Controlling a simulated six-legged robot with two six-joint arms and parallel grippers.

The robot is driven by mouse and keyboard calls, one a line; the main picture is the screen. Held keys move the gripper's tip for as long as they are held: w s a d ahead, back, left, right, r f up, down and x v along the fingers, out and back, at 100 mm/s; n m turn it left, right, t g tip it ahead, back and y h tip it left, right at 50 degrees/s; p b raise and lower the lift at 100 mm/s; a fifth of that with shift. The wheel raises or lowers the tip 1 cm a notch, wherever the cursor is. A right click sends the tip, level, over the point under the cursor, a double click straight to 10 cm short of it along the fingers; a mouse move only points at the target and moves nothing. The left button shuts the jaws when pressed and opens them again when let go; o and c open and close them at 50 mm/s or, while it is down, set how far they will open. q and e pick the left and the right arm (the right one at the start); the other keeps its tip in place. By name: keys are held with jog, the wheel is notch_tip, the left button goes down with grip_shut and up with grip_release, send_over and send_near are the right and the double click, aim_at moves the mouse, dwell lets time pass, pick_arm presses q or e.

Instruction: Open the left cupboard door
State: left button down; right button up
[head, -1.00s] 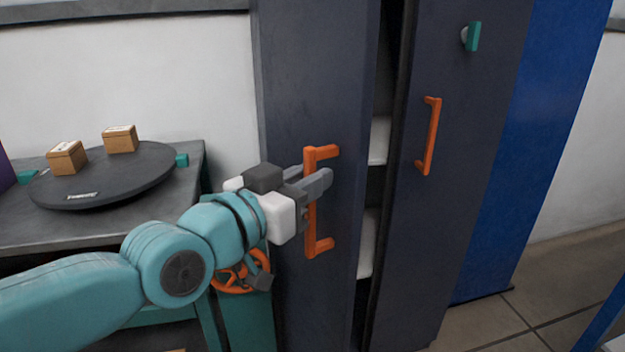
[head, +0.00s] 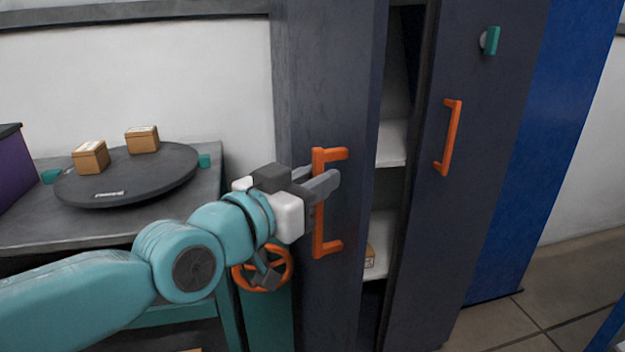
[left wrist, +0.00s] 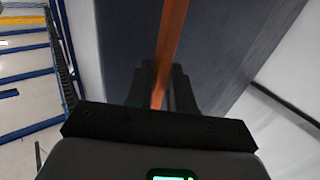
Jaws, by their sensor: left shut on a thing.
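The left cupboard door (head: 335,80) is dark grey and stands partly open, with white shelves (head: 388,215) showing in the gap beside it. Its orange handle (head: 320,235) is upright on the door face. My left gripper (head: 322,185) comes in from the left and is shut on the upper part of that handle's bar. In the left wrist view the orange handle (left wrist: 172,45) runs between the fingers (left wrist: 162,90), with the dark door behind it. My right gripper is not in view.
The right cupboard door (head: 480,110), with an orange handle (head: 449,138) and a teal knob (head: 492,41), looks shut. A table at left holds a round black turntable (head: 125,185) with two small boxes. An orange wheel (head: 285,268) shows below my left wrist. A small box (head: 369,257) sits inside the cupboard.

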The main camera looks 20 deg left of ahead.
pick_arm(q)
jog(key=shift+a+r, duration=0.1)
jog(key=shift+r, duration=0.05)
jog(key=c, duration=1.1)
grip_release()
jog(key=shift+w, duration=0.15)
jog(key=b+v, duration=0.1)
jog(key=v, duration=1.5)
jog(key=shift+s+b, duration=0.2)
jog(key=shift+b, duration=0.15)
